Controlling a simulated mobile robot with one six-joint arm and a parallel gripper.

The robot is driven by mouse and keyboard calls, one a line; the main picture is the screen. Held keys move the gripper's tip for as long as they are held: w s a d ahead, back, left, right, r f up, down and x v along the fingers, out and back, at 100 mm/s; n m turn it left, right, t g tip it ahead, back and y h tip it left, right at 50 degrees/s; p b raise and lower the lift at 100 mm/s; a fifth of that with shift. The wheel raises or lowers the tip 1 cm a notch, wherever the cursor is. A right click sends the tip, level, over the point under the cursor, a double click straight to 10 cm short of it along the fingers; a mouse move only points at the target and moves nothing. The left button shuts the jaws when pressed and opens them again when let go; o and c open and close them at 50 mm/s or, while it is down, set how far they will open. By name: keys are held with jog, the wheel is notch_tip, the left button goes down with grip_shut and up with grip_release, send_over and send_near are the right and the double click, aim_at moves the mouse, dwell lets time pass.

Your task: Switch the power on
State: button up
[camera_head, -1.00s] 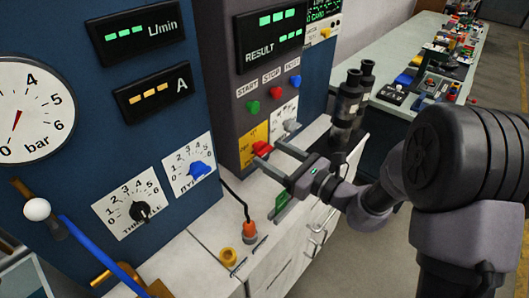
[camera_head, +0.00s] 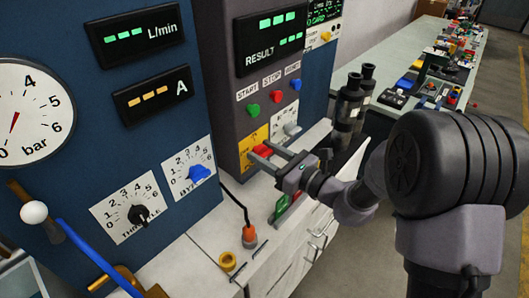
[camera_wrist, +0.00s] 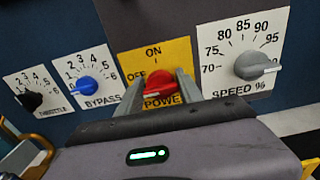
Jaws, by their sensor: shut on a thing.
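The red power knob (camera_wrist: 160,86) sits on a yellow plate marked ON at the top and OFF at the left. In the head view the knob (camera_head: 264,150) is on the dark grey panel, below the START and STOP buttons. My gripper (camera_wrist: 165,88) has one finger on each side of the knob and is shut on it; the gripper also shows in the head view (camera_head: 264,155). A pale mark shows at the knob's lower left, but the fingers hide part of the knob and its exact setting is hard to tell.
The grey speed knob (camera_wrist: 257,66) is close on the right, and the blue bypass knob (camera_wrist: 88,87) on the left. Below are the white bench top (camera_head: 205,240), an orange plug-like piece (camera_head: 249,236) and a yellow ring (camera_head: 228,261). Dark cylinders (camera_head: 350,105) stand behind my wrist.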

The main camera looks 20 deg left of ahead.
jog(key=shift+r+m+p, duration=0.1)
jog(key=shift+m+p, duration=0.2)
jog(key=shift+p, duration=0.15)
jog(key=m+p, duration=0.3)
jog(key=p, duration=0.1)
jog(key=shift+r, duration=0.15)
jog(key=m+p, duration=0.5)
jog(key=p, duration=0.1)
jog(key=shift+w+d, duration=0.1)
jog(key=shift+w, duration=0.05)
jog(key=m+p, duration=0.4)
jog(key=shift+f+m, duration=0.2)
jog(key=shift+m, duration=0.2)
jog(key=m+p, duration=0.3)
jog(key=m, duration=0.1)
jog(key=shift+f, duration=0.2)
jog(key=shift+m, duration=0.3)
jog(key=o, duration=1.4)
